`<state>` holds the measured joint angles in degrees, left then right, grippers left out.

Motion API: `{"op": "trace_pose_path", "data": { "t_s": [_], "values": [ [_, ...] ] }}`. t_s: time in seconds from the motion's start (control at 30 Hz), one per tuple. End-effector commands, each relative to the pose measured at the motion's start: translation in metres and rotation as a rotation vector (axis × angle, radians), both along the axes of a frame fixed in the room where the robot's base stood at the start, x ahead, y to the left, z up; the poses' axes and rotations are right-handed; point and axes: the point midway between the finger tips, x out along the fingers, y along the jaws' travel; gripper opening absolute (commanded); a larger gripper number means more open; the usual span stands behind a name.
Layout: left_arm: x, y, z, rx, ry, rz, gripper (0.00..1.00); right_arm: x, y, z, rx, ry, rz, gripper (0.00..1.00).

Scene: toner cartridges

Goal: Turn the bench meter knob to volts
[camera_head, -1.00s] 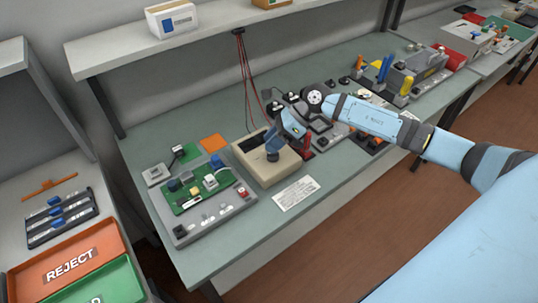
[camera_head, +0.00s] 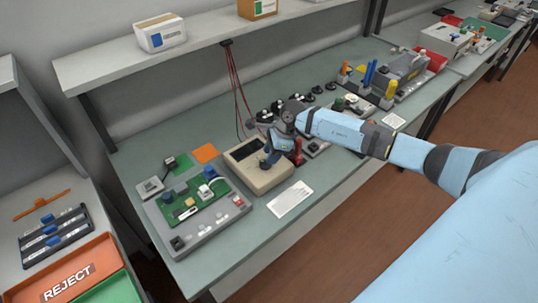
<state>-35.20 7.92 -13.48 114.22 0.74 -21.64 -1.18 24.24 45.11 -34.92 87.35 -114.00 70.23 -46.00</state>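The bench meter is a beige box (camera_head: 262,184) with a dark display (camera_head: 247,151), standing on the green-grey bench. My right gripper (camera_head: 268,162) reaches down from the right over the meter's front face, at the right of the display. Its fingertips are at or very close to the spot where the knob would be. The gripper hides the knob, so its setting cannot be read. I cannot tell whether the fingers are open or shut, or touching the knob. My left gripper is out of view.
A grey fixture with a green circuit board (camera_head: 196,204) stands left of the meter. A white card (camera_head: 290,199) lies in front of it. Red probes (camera_head: 298,152) stand close at its right, with cables (camera_head: 236,88) hanging behind. An orange reject tray (camera_head: 75,272) is lower left.

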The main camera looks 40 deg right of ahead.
Motion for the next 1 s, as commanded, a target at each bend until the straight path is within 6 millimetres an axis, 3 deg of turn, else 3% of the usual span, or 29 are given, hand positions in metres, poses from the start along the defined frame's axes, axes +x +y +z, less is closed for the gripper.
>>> {"op": "trace_pose_path", "data": {
  "t_s": [0.2,0.5,0.67,1.0],
  "values": [
    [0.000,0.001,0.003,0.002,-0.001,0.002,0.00,0.003,0.006,-0.016,0.000,0.000,-0.001,0.36],
    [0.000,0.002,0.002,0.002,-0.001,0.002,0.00,0.003,0.007,-0.018,0.000,0.000,0.000,0.36],
    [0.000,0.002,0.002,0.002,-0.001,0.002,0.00,0.003,0.007,-0.018,0.000,0.000,0.000,0.00],
    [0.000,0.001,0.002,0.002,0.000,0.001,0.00,0.003,0.007,-0.018,0.001,-0.001,-0.020,0.00]
  ]
}}
